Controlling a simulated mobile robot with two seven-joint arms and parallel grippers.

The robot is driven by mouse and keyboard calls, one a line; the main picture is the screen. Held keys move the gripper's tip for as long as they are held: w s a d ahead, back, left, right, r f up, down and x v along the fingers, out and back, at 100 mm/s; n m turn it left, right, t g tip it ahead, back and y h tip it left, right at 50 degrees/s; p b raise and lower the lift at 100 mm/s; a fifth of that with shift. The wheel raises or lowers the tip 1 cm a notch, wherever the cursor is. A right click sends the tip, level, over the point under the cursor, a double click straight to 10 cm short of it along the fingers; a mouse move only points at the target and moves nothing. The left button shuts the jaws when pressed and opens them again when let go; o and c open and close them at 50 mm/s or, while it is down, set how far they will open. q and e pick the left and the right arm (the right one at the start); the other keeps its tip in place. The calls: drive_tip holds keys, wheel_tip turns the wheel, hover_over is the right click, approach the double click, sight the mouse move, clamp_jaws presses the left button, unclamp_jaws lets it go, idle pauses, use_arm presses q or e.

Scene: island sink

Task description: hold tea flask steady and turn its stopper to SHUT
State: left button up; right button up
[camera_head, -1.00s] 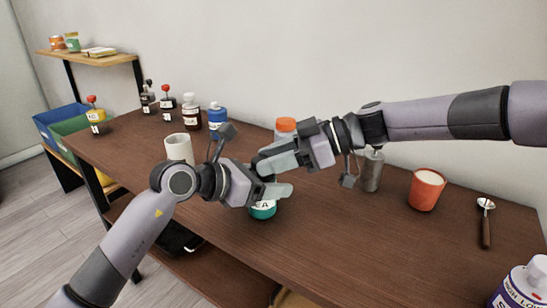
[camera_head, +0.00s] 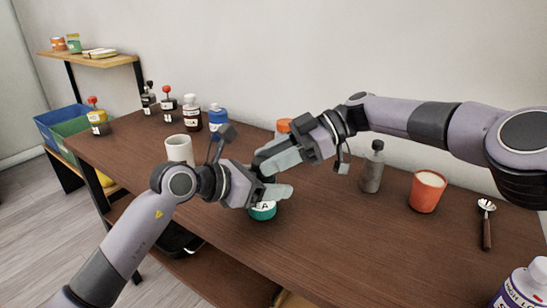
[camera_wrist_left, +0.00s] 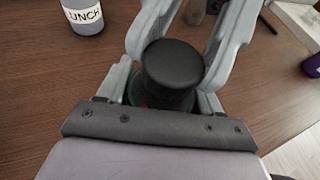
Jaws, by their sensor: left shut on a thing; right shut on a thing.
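The tea flask (camera_head: 263,210) stands on the table; its teal lower body with part of a white label shows below my grippers. My left gripper (camera_head: 275,190) is shut on the flask from the left. My right gripper (camera_head: 264,162) reaches in from the right just above it and is shut at the flask's top. In the head view the grippers hide the stopper. In the left wrist view the round black stopper (camera_wrist_left: 173,66) shows between pale fingers. I cannot read its setting.
A white mug (camera_head: 179,150) stands left of the grippers, and an orange-lidded jar (camera_head: 284,126) behind them. A grey bottle (camera_head: 372,168), an orange cup (camera_head: 427,190) and a spoon (camera_head: 486,225) are to the right. The front table area right of the flask is clear.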

drive_tip(key=shift+w+n+g+h, duration=0.25)
drive_tip(key=shift+n+g+h, duration=0.05)
drive_tip(key=shift+n+g, duration=0.1)
drive_tip(key=shift+s+d+g, duration=0.1)
drive_tip(key=shift+g, duration=0.2)
drive_tip(key=o, duration=0.8)
drive_tip(key=shift+m+t, duration=0.3)
drive_tip(key=shift+t, duration=0.3)
drive_tip(key=shift+s+m+t+y, duration=0.35)
drive_tip(key=shift+m+t+y, duration=0.05)
drive_tip(key=shift+m+t, duration=0.55)
